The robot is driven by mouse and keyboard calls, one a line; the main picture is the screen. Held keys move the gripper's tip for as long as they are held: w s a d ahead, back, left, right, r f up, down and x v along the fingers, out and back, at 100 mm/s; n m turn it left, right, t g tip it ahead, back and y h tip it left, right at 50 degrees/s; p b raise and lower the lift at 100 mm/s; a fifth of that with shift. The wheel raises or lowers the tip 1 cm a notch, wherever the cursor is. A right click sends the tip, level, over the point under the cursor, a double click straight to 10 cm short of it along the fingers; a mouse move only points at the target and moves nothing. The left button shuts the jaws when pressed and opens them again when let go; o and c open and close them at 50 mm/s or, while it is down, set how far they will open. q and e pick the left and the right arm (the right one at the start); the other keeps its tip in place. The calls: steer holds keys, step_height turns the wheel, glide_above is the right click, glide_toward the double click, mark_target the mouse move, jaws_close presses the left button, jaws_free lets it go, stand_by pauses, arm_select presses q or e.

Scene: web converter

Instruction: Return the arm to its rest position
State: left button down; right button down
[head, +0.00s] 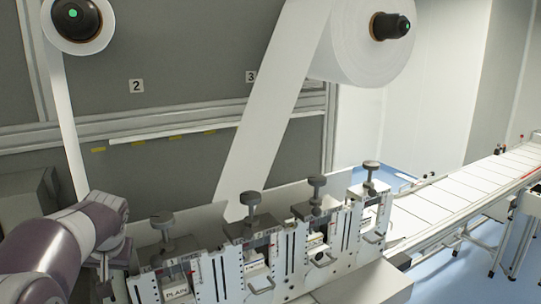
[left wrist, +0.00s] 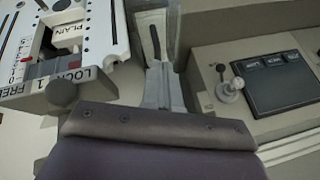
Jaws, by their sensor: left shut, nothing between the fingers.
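My left arm (head: 50,250) comes in from the lower left in the head view, with its wrist bent down just left of the white machine units. My left gripper (left wrist: 155,45) shows at the top middle of the left wrist view, its narrow fingers together and empty. It is beside the first white unit (left wrist: 100,30), marked PLAIN, FREE and LOCK, and apart from it as far as I can tell. In the head view the fingertips are hard to make out behind the wrist. My right gripper is in neither view.
Several white units with dark knobs (head: 251,199) stand in a row right of my arm. A white web (head: 270,100) runs down from a large roll (head: 365,45). A conveyor (head: 470,185) extends right. A control panel with a dark screen (left wrist: 275,80) and small lever (left wrist: 232,88) is right of my gripper.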

arm_select(q)
steer(key=s+d+f+m+g+h, duration=0.2)
steer(key=s+d+f+m+h, duration=0.1)
steer(key=s+d+f, duration=1.4)
steer(key=shift+s+f+g+h, duration=0.3)
steer(key=shift+s+h, duration=0.1)
steer(key=shift+h, duration=0.4)
